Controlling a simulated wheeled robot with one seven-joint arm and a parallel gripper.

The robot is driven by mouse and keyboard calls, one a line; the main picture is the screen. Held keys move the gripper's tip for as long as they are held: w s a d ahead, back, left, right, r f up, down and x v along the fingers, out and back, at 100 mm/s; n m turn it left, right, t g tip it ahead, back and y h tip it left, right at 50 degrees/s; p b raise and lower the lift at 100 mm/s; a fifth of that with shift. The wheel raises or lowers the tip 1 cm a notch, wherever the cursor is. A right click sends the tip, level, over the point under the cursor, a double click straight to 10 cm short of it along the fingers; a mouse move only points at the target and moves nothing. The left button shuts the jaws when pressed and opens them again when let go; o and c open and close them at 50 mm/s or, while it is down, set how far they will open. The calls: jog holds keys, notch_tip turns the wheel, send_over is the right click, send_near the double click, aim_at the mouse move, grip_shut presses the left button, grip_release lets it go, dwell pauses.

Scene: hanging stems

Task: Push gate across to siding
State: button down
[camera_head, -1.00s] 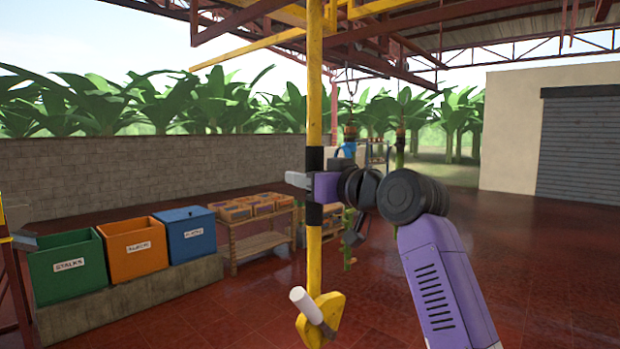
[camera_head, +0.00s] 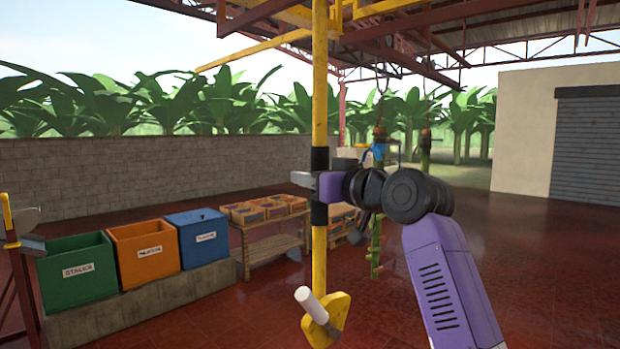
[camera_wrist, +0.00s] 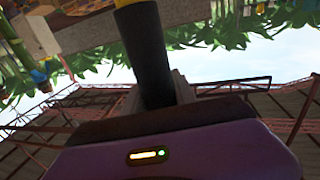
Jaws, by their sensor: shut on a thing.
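The gate shows as a yellow vertical pole (camera_head: 320,100) with a black grip band, hanging from yellow and rusty overhead beams. Its lower end has a yellow bracket (camera_head: 328,318) with a white cylindrical handle (camera_head: 305,296). My gripper (camera_head: 318,184) is shut on the pole at the black band, coming from the right. In the wrist view the black grip (camera_wrist: 147,50) runs between my fingers, which are partly hidden by the gripper body. The siding cannot be told apart for certain among the overhead rails (camera_head: 400,50).
Green, orange and blue bins (camera_head: 143,252) stand on a low block ledge at left. A wooden table with crates (camera_head: 262,212) stands behind the pole. Hanging stems (camera_head: 378,160) are behind my arm. The red floor at right is clear.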

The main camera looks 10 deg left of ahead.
jog(key=shift+a+r, duration=0.1)
jog(key=shift+r, duration=0.15)
jog(key=c, duration=1)
grip_release()
jog(key=shift+w+a+f, duration=0.1)
jog(key=shift+f, duration=0.15)
jog(key=b+v, duration=0.2)
jog(key=v, duration=0.6)
jog(key=shift+b, duration=0.3)
